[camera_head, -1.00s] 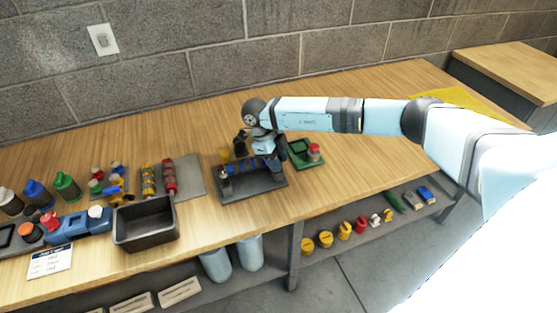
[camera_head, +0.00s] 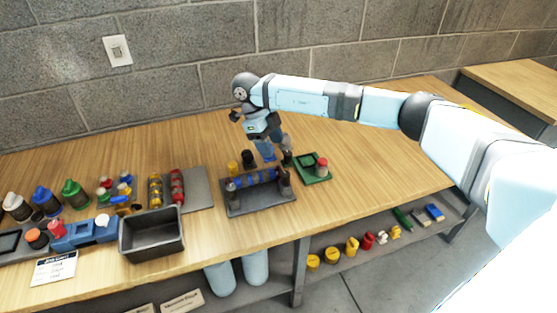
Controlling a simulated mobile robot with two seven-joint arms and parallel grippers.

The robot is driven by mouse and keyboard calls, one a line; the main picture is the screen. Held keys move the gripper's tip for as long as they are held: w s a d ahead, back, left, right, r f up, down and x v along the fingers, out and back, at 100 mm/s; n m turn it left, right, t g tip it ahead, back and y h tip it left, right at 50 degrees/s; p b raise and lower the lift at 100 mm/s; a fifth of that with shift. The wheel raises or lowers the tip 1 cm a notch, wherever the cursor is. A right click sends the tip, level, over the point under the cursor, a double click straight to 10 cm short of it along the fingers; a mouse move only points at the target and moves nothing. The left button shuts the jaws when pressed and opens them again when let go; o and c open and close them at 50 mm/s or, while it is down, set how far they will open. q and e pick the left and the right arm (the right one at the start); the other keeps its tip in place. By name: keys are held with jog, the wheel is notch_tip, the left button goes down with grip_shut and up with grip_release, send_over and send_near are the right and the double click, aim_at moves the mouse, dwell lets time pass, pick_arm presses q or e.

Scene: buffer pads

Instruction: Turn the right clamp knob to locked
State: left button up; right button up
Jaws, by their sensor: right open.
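A dark fixture plate (camera_head: 262,206) sits on the wooden bench and carries a blue-banded roller (camera_head: 262,177) between two dark end posts. The right-hand post (camera_head: 285,184) stands at the roller's right end. I cannot make out a knob's locked or unlocked marking at this size. My right gripper (camera_head: 276,154) is open, pointing down above and behind the right part of the fixture. It looks apart from the roller, though its tips are small and partly merge with dark parts behind the fixture. My left gripper is out of view.
A green board (camera_head: 318,178) with a red-topped part lies right of the fixture. A black bin (camera_head: 152,236) stands to the left, near a grey plate (camera_head: 199,192) with yellow and red rollers. Bottles and a blue block (camera_head: 85,233) are further left. Bench at far right is clear.

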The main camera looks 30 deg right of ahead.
jog(key=shift+v, duration=1.35)
